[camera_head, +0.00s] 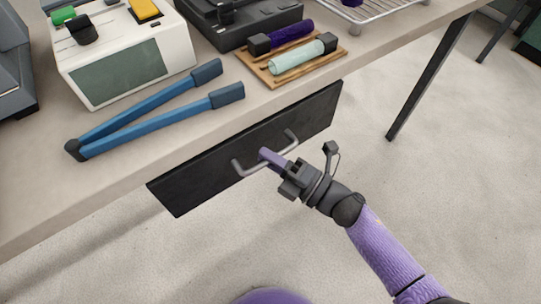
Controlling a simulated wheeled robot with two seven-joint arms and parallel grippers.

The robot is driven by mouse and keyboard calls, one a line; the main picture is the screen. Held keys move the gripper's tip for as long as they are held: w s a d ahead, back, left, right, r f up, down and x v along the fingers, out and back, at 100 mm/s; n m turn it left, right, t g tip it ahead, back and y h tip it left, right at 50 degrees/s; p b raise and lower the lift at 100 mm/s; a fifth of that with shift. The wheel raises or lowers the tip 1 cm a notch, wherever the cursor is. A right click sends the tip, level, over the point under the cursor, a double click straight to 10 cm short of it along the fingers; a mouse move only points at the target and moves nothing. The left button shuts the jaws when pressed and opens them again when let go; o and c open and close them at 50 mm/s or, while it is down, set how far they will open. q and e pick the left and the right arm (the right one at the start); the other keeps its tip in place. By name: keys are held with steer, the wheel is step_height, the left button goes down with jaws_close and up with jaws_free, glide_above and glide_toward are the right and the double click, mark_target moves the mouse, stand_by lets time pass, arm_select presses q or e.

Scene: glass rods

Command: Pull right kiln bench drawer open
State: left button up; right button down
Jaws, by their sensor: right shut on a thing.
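The drawer (192,186) shows as a black front panel below the front edge of the kiln bench (52,204). Its grey bar handle (241,170) stands out from the middle of the panel. My right gripper (270,157) is at the handle, shut on its middle; the fingers hide that part of the bar. The panel hangs close under the bench edge, and no drawer interior shows. My left gripper is not in view.
On the bench lie blue tongs (150,103), a white device with a green panel (122,73), and a wooden tray (258,66) holding a purple rod (290,34) and a pale glass rod (298,58). A dark bench leg (428,82) stands at right. The floor before the drawer is clear.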

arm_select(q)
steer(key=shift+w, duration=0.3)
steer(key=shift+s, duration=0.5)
arm_select(e)
steer(key=shift+f, duration=0.1)
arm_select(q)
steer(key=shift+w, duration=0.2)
